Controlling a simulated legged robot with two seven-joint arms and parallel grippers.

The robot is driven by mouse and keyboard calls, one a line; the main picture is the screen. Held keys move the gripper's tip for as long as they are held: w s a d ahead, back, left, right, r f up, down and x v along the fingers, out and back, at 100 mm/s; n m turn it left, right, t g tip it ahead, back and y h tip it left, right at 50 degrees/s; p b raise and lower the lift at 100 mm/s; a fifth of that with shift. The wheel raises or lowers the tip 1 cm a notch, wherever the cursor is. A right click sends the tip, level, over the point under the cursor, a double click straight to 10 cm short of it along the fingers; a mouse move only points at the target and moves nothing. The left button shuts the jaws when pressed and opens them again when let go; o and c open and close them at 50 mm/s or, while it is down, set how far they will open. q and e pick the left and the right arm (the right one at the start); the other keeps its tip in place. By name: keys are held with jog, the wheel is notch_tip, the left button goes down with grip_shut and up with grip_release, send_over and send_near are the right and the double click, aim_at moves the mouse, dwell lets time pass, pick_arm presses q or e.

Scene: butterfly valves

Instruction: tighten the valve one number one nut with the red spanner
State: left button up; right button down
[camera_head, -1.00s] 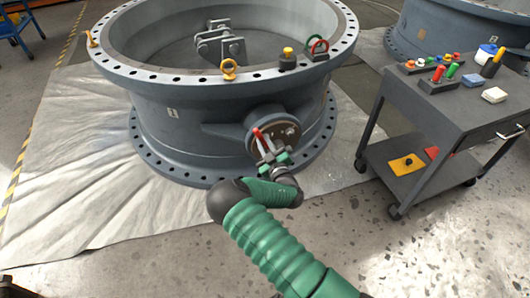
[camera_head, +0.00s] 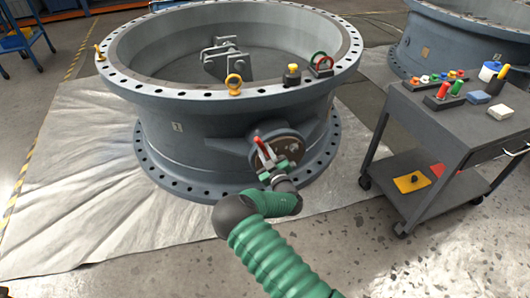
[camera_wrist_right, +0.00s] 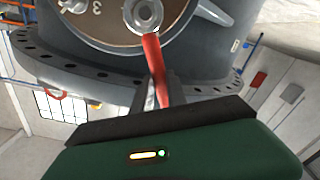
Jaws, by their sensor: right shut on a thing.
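The large grey butterfly valve (camera_head: 200,135) stands on a pale sheet. Its round side flange (camera_head: 284,146) carries the nuts, and a "3" is marked on it in the right wrist view. My right gripper (camera_head: 272,170) is shut on the red spanner (camera_head: 260,147) in front of this flange. In the right wrist view the spanner (camera_wrist_right: 153,62) runs up from the jaws, and its ring end lies at a nut (camera_wrist_right: 143,14). I cannot tell whether it is fully seated, and the nut's own number cannot be read. My left gripper is not in view.
A grey trolley (camera_head: 440,125) stands at the right with coloured handles, a blue block (camera_head: 478,97) and a white block (camera_head: 500,112) on top. A yellow eyebolt (camera_head: 234,84) stands on the valve rim. A second valve (camera_head: 470,45) is behind the trolley.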

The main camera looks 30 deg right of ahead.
jog(key=shift+w, duration=0.1)
jog(key=shift+w+d, duration=0.1)
jog(key=shift+w, duration=0.5)
jog(key=shift+w+d+b, duration=0.15)
jog(key=shift+w+b, duration=0.15)
jog(key=shift+w, duration=0.25)
jog(key=shift+d+r, duration=0.1)
dwell(0.6)
